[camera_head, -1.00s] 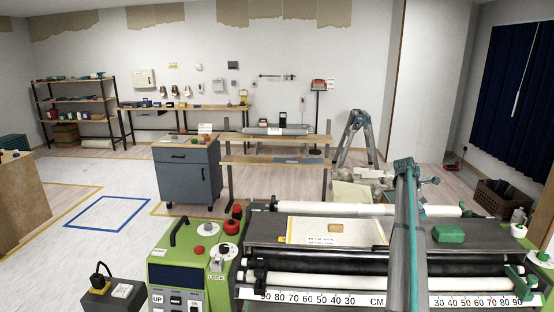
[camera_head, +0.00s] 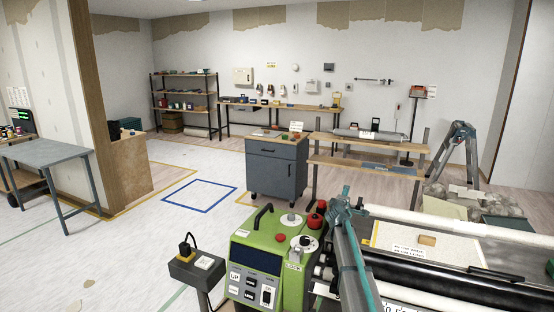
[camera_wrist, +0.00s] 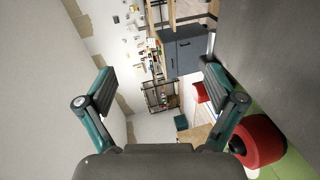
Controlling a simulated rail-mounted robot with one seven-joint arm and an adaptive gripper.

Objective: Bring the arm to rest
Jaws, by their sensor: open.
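My gripper (camera_wrist: 158,90) is open and empty in the wrist view, its two dark-padded fingers spread wide apart. In the head view my arm (camera_head: 356,270) rises as a grey and teal link from the lower edge. Its teal end (camera_head: 345,203) stands just right of the control box, overlapping the machine's left end in the picture. A large red knob (camera_wrist: 258,140) on a green surface shows close beside the right finger in the wrist view. Whether they touch, I cannot tell.
The pasting machine (camera_head: 480,280) fills the lower right, with its green control box (camera_head: 262,262) at its left end. A small dark box (camera_head: 196,268) stands left of that. A blue-grey cabinet (camera_head: 276,168) and a wooden bench (camera_head: 365,165) stand behind. Open floor (camera_head: 120,255) lies left.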

